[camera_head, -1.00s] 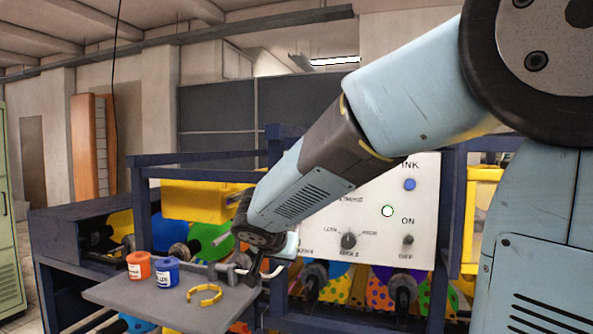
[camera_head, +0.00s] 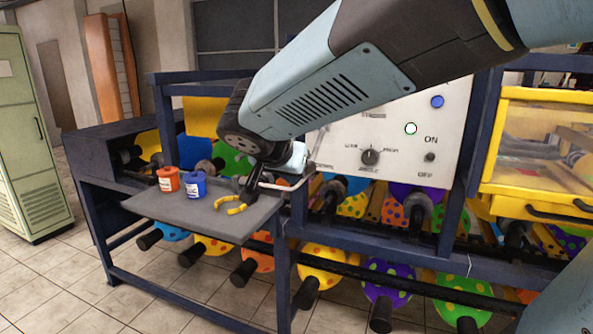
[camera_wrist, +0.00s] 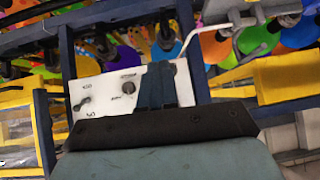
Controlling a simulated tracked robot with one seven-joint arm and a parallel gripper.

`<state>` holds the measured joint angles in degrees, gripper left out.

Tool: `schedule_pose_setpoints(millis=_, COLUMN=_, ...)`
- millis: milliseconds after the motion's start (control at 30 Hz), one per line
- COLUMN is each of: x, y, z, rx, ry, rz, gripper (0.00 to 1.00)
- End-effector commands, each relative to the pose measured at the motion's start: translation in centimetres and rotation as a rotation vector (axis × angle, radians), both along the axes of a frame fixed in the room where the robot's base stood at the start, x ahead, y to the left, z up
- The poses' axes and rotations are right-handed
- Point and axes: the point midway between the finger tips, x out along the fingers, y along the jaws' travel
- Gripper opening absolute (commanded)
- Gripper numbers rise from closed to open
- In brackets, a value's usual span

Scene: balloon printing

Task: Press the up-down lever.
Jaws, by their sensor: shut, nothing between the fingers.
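A pale bent rod with a lever-like shape (camera_head: 288,186) sticks out by the lower left of the white control panel (camera_head: 335,146); it also shows in the wrist view (camera_wrist: 189,38). The frames do not make certain that it is the up-down lever. The panel carries an on-off toggle (camera_head: 430,157), a dial (camera_head: 370,157), a blue button and a white light. My gripper (camera_head: 247,203) points down just left of the rod, over the shelf's right end. It is shut and empty. Whether it touches the rod cannot be told. My arm hides the panel's upper left.
A grey shelf (camera_head: 165,205) holds an orange jar (camera_head: 168,180), a blue jar (camera_head: 193,184) and a yellow ring-shaped piece (camera_head: 230,206). Dark blue frame bars and rollers with spotted balloons surround it. A yellow clear-fronted box (camera_head: 535,150) stands right. The floor at left is open.

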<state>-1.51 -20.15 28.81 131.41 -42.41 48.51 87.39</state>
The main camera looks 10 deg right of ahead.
Motion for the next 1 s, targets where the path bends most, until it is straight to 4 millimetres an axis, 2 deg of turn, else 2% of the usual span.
schedule_pose_setpoints(millis=200, x=-1.6, y=1.0, z=0.3, rx=0.001, ry=0.0, rz=0.001, gripper=0.0)
schedule_pose_setpoints(millis=667, x=-2.0, y=0.9, z=0.3, rx=-0.003, ry=0.005, rz=0.001, gripper=0.0)
schedule_pose_setpoints(millis=767, x=-2.5, y=-0.2, z=0.3, rx=-0.012, ry=0.032, rz=0.007, gripper=0.0)
schedule_pose_setpoints(millis=1000, x=-5.7, y=-5.4, z=-0.4, rx=-0.039, ry=0.184, rz=0.083, gripper=0.0)
